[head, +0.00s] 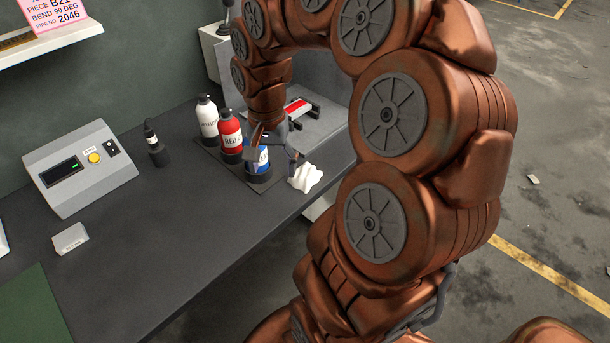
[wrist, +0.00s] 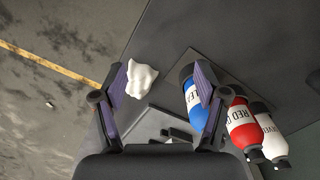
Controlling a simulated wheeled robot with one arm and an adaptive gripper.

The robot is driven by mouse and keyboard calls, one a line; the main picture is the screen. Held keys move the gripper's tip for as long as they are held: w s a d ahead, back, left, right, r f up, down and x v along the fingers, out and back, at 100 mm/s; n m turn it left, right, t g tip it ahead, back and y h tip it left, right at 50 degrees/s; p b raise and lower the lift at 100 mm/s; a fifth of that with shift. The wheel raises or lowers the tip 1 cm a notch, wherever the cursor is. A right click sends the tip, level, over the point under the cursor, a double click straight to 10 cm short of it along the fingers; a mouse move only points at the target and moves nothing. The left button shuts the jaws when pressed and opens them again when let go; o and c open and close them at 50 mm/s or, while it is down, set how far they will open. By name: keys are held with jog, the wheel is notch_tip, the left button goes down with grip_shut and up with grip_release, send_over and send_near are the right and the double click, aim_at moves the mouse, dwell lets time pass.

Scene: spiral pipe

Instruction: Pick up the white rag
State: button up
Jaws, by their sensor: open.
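The white rag (head: 305,178) lies crumpled on the dark bench near its front edge, to the right of the blue-labelled bottle. In the wrist view the rag (wrist: 141,79) shows between my fingers, closer to the left finger. My gripper (head: 276,158) is open and empty, pointing down at the bench just left of the rag in the head view. It also shows in the wrist view (wrist: 161,80), with the fingers spread wide. The right finger there overlaps the blue-labelled bottle (wrist: 193,105). I cannot tell how far above the bench the fingertips are.
A red bottle (head: 230,132) and a white bottle (head: 207,118) stand in a row with the blue-labelled bottle (head: 263,165), close to my gripper. A grey fixture (head: 325,120) stands behind. A control box (head: 80,168) and small black bottle (head: 156,148) are left. The bench's front middle is clear.

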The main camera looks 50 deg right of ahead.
aim_at(306, 168)
jog(key=d+m, duration=0.1)
jog(key=d, duration=0.2)
jog(key=w+d+f+m, duration=0.1)
jog(key=d+m, duration=0.1)
jog(key=d, duration=0.2)
jog(key=d+f+m, duration=0.1)
jog(key=d+m, duration=0.1)
jog(key=d, duration=0.1)
jog(key=shift+w+d+f, duration=0.2)
jog(key=shift+d+f, duration=0.05)
jog(key=shift+d, duration=0.1)
jog(key=shift+d+f+m, duration=0.15)
jog(key=shift+d+m, duration=0.15)
jog(key=shift+d+f, duration=0.15)
jog(key=shift+f, duration=0.15)
jog(key=f, duration=0.2)
jog(key=f+p, duration=0.2)
jog(key=f, duration=0.1)
jog(key=shift+s+f, duration=0.3)
jog(key=shift+f, duration=0.8)
jog(key=c, duration=1.2)
jog(key=shift+r, duration=0.2)
